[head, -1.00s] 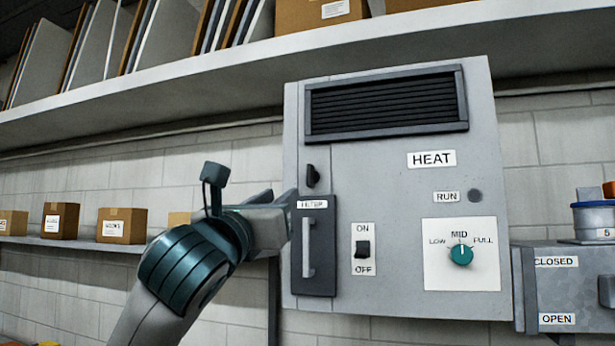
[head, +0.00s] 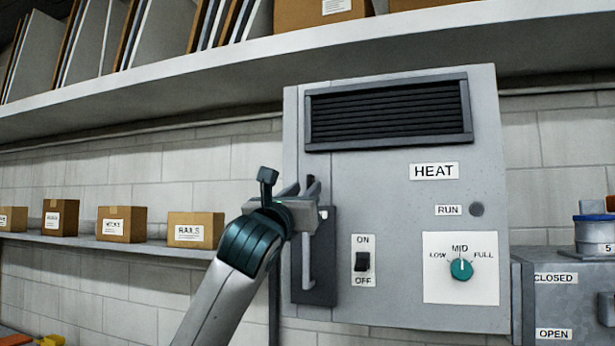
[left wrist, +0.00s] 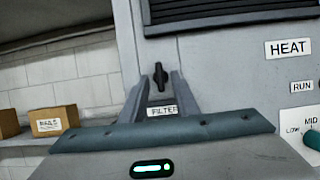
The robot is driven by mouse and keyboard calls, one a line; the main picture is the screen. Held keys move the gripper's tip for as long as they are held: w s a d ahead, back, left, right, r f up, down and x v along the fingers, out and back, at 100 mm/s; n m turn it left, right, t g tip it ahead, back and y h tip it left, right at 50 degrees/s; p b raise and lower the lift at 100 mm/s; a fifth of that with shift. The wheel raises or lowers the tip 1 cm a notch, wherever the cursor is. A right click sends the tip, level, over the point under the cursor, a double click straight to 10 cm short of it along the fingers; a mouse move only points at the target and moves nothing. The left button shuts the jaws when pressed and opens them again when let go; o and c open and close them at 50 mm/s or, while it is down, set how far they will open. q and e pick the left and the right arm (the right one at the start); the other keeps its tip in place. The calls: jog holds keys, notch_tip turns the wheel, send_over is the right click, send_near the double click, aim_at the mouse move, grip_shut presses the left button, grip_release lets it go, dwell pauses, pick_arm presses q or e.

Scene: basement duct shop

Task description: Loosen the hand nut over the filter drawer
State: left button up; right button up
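The hand nut (left wrist: 158,76) is a small black winged knob on the grey heater panel, just above the FILTER label. In the left wrist view its wings stand roughly upright. The filter drawer (head: 325,262) is a dark plate with an upright grey handle; my gripper covers its upper part in the head view. My left gripper (head: 303,190) is open in front of the panel. In the left wrist view its two fingers (left wrist: 160,84) stand either side of the nut; whether they touch it I cannot tell. In the head view the gripper mostly hides the nut. My right gripper is out of view.
The heater panel (head: 400,200) also carries an ON/OFF switch (head: 362,261), a teal dial (head: 461,269) and a vent (head: 390,112). A shelf (head: 200,95) runs above. Small boxes, one marked RAILS (head: 195,229), stand on a lower shelf at left. A metal box (head: 560,300) is at right.

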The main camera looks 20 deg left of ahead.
pick_arm(q)
jog(key=shift+p+x, duration=0.45)
jog(key=shift+x, duration=1)
grip_shut()
